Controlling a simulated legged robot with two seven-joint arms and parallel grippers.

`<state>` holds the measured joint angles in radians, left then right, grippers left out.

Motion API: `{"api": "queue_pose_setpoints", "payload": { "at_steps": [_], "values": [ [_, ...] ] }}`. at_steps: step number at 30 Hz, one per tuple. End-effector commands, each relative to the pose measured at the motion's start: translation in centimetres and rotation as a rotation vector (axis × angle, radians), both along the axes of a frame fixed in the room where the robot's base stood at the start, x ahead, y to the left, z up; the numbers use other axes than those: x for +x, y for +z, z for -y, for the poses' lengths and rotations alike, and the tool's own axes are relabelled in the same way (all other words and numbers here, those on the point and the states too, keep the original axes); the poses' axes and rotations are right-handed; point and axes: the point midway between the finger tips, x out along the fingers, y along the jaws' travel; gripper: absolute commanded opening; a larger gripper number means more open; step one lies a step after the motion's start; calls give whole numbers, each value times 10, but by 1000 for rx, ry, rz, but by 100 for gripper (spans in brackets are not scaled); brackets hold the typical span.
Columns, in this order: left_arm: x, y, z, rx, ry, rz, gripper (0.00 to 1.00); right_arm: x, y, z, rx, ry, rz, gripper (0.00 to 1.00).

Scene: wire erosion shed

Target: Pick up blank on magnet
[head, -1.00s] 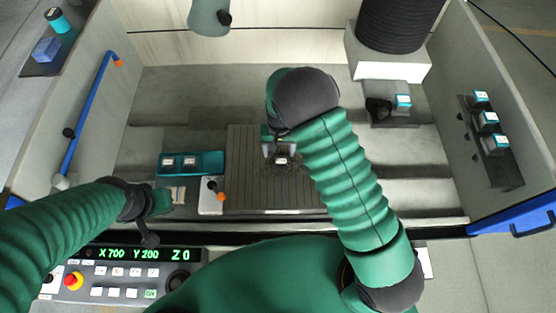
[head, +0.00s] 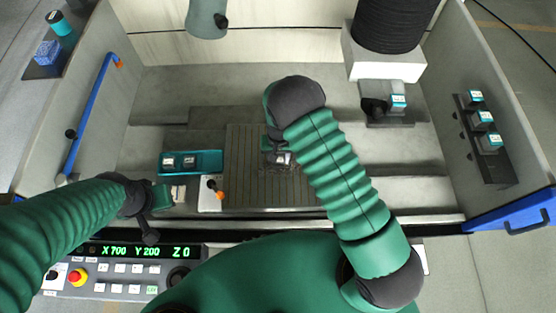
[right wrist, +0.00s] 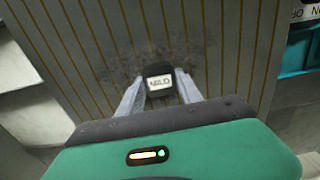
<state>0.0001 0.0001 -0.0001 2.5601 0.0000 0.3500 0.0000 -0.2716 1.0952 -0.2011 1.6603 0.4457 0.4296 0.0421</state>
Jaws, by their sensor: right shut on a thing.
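The magnet is a brown-grey striped plate (head: 245,185) in the middle of the machine bed. The blank, a small dark block with a white label (right wrist: 159,83), stands on or just over a dark smudged patch of the plate. My right gripper (head: 279,158) points down over the plate. In the right wrist view my right gripper (right wrist: 158,92) is shut on the blank, one pale finger on each side. I cannot tell if the blank touches the plate. My left gripper (head: 160,199) is at the lower left, near the bed's front edge; its jaws are unclear.
A teal tray (head: 213,161) with two labelled blocks lies left of the plate. A dark rack (head: 487,150) with labelled blocks is on the right wall. The control panel (head: 125,270) is in front.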

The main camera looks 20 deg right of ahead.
Motion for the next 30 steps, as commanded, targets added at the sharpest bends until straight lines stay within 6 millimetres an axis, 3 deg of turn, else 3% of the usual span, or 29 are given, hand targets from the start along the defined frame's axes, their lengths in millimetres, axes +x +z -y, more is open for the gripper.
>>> {"api": "queue_pose_setpoints", "payload": {
  "at_steps": [14, 22, 30],
  "values": [
    [0, 3, 0, 0, 0, 0, 0, 0, 3, -1, -2, 0, -1, 0],
    [0, 31, 0, 0, 0, 0, 0, 0, 42, -1, -1, -1, 1, 0],
    [0, 48, 0, 0, 0, 0, 0, -43, 46, -40, -2, 3, -4, 0]
  ]
}}
